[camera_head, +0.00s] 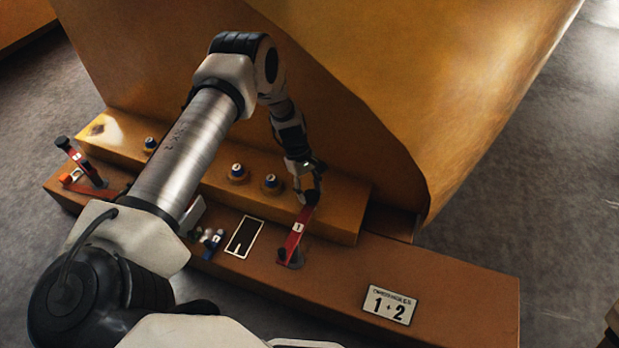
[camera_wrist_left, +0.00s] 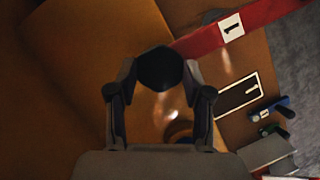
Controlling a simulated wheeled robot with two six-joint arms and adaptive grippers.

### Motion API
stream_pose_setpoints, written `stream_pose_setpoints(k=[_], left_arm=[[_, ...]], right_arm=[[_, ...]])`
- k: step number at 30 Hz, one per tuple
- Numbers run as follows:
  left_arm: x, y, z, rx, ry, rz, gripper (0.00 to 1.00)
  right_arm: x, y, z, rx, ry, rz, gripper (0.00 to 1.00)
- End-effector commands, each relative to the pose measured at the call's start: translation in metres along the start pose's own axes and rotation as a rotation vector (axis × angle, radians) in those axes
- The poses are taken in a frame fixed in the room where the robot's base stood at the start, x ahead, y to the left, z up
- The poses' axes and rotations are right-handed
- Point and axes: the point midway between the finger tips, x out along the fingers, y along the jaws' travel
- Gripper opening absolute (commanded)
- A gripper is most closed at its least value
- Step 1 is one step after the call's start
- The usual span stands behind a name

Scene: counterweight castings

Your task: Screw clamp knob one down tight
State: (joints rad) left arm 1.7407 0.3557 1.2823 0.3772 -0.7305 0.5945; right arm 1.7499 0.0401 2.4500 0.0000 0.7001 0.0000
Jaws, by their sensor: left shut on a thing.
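Clamp knob one (camera_head: 312,197) is a dark, round-edged knob at the upper end of a red clamp bar (camera_head: 296,240) with a white tag; in the left wrist view the tag on the red bar (camera_wrist_left: 262,14) reads 1. My left gripper (camera_head: 309,186) reaches down onto the knob from above. In the left wrist view its two fingers (camera_wrist_left: 159,82) are closed on the sides of the black knob (camera_wrist_left: 160,68). The knob's underside and any gap below it are hidden. My right gripper is in neither view.
Another red clamp bar (camera_head: 84,166) with a dark knob stands tilted at the far left. Several blue-topped round studs (camera_head: 270,184) sit on the ledge. A black, white-edged panel (camera_head: 243,236), small blue parts (camera_head: 213,242) and a "1 2" plate (camera_head: 390,305) lie along the front.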

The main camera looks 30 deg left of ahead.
Motion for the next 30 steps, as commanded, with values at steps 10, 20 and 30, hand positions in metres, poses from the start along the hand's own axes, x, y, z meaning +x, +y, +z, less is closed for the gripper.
stream_pose_setpoints(k=[10,20,30], left_arm=[[-0.001,0.0,0.001,0.0,-0.001,0.001,0.71],[-0.001,0.0,0.0,-0.001,0.0,0.001,0.76],[-0.063,0.001,0.0,-0.002,-0.001,0.006,0.76]], right_arm=[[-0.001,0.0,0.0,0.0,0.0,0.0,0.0],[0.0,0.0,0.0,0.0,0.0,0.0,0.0],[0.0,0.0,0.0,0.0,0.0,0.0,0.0]])
